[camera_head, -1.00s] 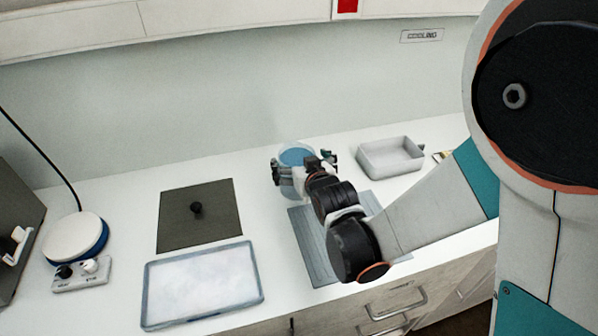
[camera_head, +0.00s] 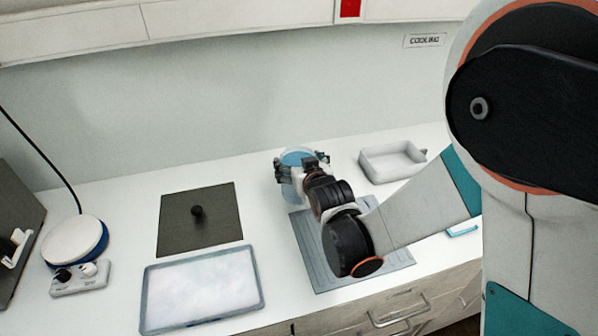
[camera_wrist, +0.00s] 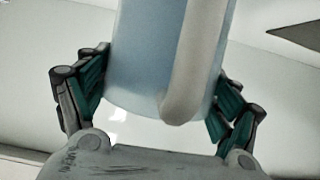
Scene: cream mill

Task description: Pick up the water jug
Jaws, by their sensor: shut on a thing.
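The water jug (camera_head: 297,156) is a translucent blue-tinted vessel at the back of the counter, mostly hidden behind my gripper (camera_head: 300,170) in the head view. In the wrist view the jug (camera_wrist: 145,60) stands between the two fingers of my gripper (camera_wrist: 160,100), with its pale curved handle (camera_wrist: 190,60) facing the camera. The teal finger pads press on both sides of the jug, so my gripper is shut on it. Whether the jug's base touches the counter cannot be told.
A grey ribbed mat (camera_head: 312,262) lies under my arm. A white tray (camera_head: 390,176) stands to the right. A dark square plate with a knob (camera_head: 177,235) and a blue-rimmed tray (camera_head: 150,300) lie left. A round white device (camera_head: 72,240) stands far left.

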